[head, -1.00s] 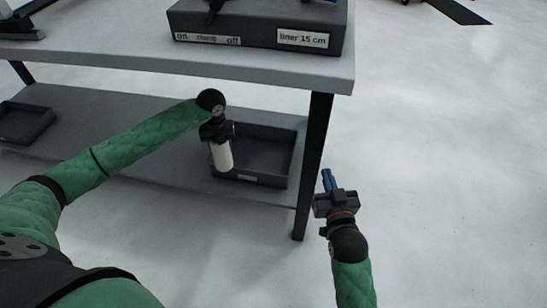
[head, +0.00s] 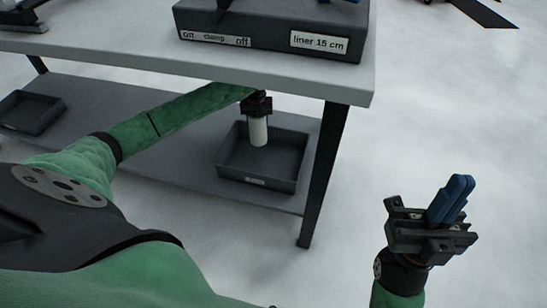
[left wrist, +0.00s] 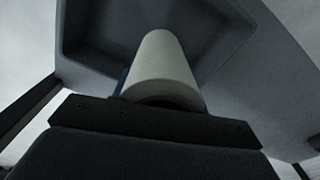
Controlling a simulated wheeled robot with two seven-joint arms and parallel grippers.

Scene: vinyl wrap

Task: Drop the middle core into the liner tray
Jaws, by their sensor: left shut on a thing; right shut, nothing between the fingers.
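A white cylindrical core (head: 258,132) hangs upright below my left gripper (head: 257,115), which is shut on it. The core also fills the middle of the left wrist view (left wrist: 161,68). The dark grey tray (head: 235,180) on the lower shelf is under and around the core in the head view, and its inside shows behind the core in the left wrist view. The core appears above the tray floor; the exact gap cannot be told. My right gripper (head: 452,200), with blue fingers, is shut and empty to the right of the table.
A second dark tray (head: 32,113) sits at the left of the lower shelf (head: 150,150). The tabletop (head: 290,80) overhangs my left arm. A table leg (head: 323,175) stands right of the tray.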

